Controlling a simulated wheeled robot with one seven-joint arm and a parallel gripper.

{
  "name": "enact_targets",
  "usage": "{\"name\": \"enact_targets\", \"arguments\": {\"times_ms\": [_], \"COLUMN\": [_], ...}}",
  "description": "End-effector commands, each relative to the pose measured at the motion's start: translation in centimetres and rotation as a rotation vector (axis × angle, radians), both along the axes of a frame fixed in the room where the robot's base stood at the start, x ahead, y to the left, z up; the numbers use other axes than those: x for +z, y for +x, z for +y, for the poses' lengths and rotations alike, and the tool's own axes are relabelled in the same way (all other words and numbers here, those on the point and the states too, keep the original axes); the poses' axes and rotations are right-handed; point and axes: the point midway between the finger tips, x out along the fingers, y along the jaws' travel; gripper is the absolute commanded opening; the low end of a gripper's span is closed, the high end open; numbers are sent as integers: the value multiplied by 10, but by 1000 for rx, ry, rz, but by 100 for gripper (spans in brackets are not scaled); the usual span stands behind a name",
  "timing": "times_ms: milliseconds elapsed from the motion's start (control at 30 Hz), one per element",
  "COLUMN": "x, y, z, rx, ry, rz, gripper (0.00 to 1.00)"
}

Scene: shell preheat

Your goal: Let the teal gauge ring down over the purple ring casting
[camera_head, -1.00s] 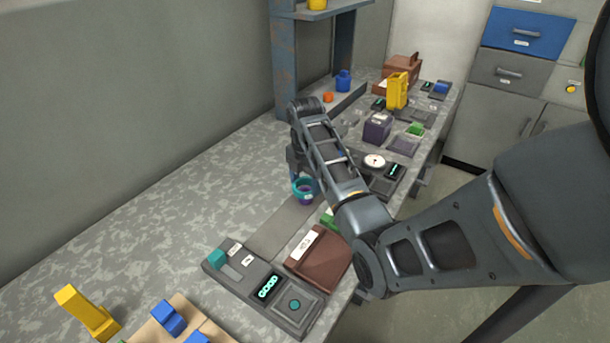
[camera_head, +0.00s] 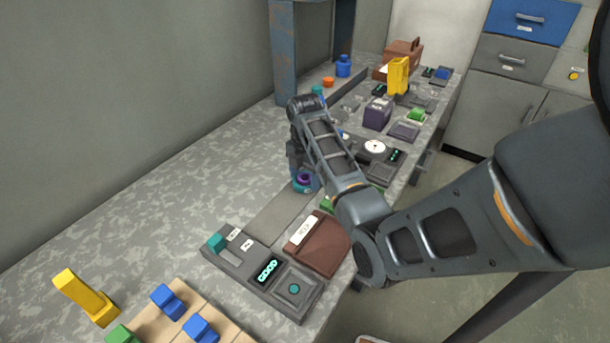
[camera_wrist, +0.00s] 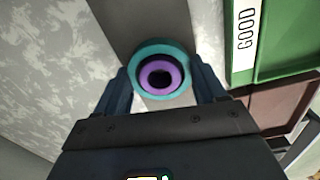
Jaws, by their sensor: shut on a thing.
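The teal gauge ring (camera_wrist: 138,60) is between the two fingers of my gripper (camera_wrist: 160,88) in the wrist view, and the gripper is shut on it. The purple ring casting (camera_wrist: 177,70) shows inside the ring, with a dark gap between them and a dark hole in its middle. In the head view the purple casting (camera_head: 304,178) shows at the top, with the ring low around it. My gripper (camera_head: 303,180) is partly hidden there by my arm. Whether the ring touches the surface below is not clear.
A green bin marked GOOD (camera_wrist: 290,38) and a brown bin (camera_head: 318,258) stand close to the right. A dark panel with a teal block (camera_head: 265,275) lies nearer. A dial gauge (camera_head: 375,148) is beyond my arm. The counter at left (camera_head: 190,170) is clear.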

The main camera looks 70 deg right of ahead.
Motion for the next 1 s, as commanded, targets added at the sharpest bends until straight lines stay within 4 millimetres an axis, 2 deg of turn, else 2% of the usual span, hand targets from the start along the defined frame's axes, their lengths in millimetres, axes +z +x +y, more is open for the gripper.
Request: {"name": "enact_targets", "arguments": {"times_ms": [767, 800, 1000], "x": [0, 0, 0], "y": [0, 0, 0], "z": [-1, -1, -1], "rx": [0, 0, 0], "ry": [0, 0, 0], "rz": [0, 0, 0], "gripper": [37, 72, 91]}}
